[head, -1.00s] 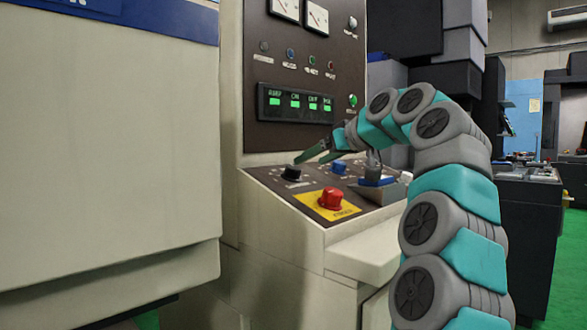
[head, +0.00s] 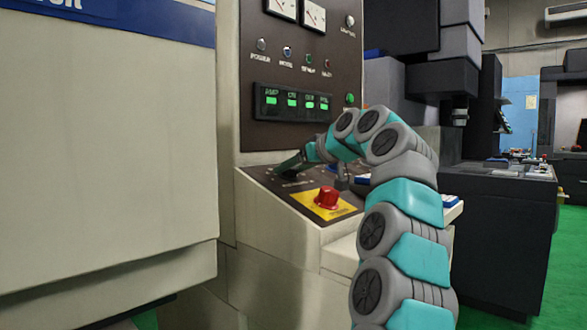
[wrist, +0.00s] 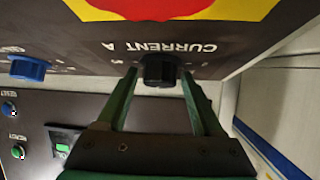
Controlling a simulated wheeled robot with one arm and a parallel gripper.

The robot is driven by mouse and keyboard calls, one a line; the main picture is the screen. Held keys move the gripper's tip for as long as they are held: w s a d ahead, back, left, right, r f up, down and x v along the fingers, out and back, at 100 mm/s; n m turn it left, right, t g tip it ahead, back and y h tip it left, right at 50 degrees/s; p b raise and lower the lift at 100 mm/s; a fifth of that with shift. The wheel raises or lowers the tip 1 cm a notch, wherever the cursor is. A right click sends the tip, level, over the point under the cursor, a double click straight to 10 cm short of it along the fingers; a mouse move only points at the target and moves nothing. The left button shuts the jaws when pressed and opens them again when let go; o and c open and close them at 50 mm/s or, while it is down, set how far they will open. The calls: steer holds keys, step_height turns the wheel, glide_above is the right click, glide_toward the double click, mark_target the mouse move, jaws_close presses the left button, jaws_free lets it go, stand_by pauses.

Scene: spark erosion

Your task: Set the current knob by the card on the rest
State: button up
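My gripper (wrist: 160,77) is open, with one green fingertip on each side of the knob. Small gaps seem to show between fingers and knob; contact cannot be told. In the head view my gripper (head: 290,164) is over the knob at the panel's left end and mostly covers it. The rest with its card is not clearly seen; a blue and white piece (head: 450,201) shows right of my arm, and no writing is readable.
A red mushroom button (head: 328,197) on a yellow plate stands in front of the knob. A blue knob (wrist: 27,69) sits beside it on the panel. The upright panel has a green-lit display (head: 293,103). A beige cabinet (head: 110,150) stands at left.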

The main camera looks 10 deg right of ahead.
steer(key=shift+f, duration=0.1)
jaws_close()
steer(key=shift+m+b, duration=0.3)
steer(key=shift+m, duration=0.1)
steer(key=shift+f+h, duration=0.15)
steer(key=shift+h, duration=0.25)
steer(key=shift+s+m+t+h+b, duration=0.1)
steer(key=shift+m+t+h+b, duration=0.4)
steer(key=shift+m+h, duration=0.5)
steer(key=shift+a+m+h+p, duration=0.15)
steer(key=shift+m+h, duration=0.7)
steer(key=shift+m, duration=0.45)
steer(key=shift+a+m+h+p, duration=0.15)
steer(key=shift+m+h, duration=0.7)
steer(key=shift+m, duration=0.45)
